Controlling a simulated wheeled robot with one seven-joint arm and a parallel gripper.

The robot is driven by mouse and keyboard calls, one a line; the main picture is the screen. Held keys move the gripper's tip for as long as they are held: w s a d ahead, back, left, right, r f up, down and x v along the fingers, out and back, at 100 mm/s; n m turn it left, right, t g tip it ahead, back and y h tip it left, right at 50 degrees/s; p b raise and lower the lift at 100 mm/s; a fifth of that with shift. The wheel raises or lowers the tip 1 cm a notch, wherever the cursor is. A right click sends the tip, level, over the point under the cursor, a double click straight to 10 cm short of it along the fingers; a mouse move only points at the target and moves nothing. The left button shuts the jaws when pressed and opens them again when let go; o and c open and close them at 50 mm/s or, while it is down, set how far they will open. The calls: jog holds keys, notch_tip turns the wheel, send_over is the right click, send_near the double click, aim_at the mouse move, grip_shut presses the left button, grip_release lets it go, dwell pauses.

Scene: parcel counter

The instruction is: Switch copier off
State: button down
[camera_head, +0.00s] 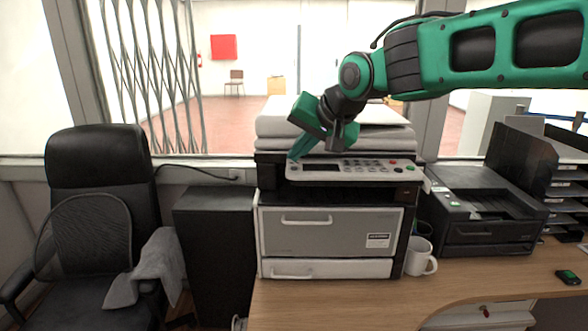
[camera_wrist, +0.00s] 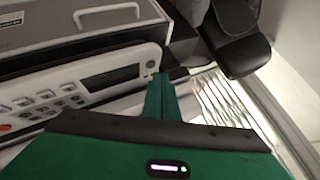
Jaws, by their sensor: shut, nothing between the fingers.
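The copier (camera_head: 385,232) stands on the counter, grey and white with a dark body. Its white control panel (camera_head: 375,171) has a dark display, several grey buttons and a red button (camera_head: 392,162) near the right end. My gripper (camera_head: 293,156) is shut and empty, its fingertips at the panel's left end. In the wrist view, the shut fingertips (camera_wrist: 160,78) are close to the panel's end (camera_wrist: 149,54), beside the display (camera_wrist: 113,74). A small mark shows on that end, partly beside the fingers. I cannot tell whether they touch the panel.
A white mug (camera_head: 420,256) stands right of the copier, and a black printer (camera_head: 483,215) beyond it. A black office chair (camera_head: 100,180) with a grey cloth and a dark cabinet (camera_head: 215,240) are at left.

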jog(key=shift+r, duration=0.1)
jog(key=shift+r, duration=2.9)
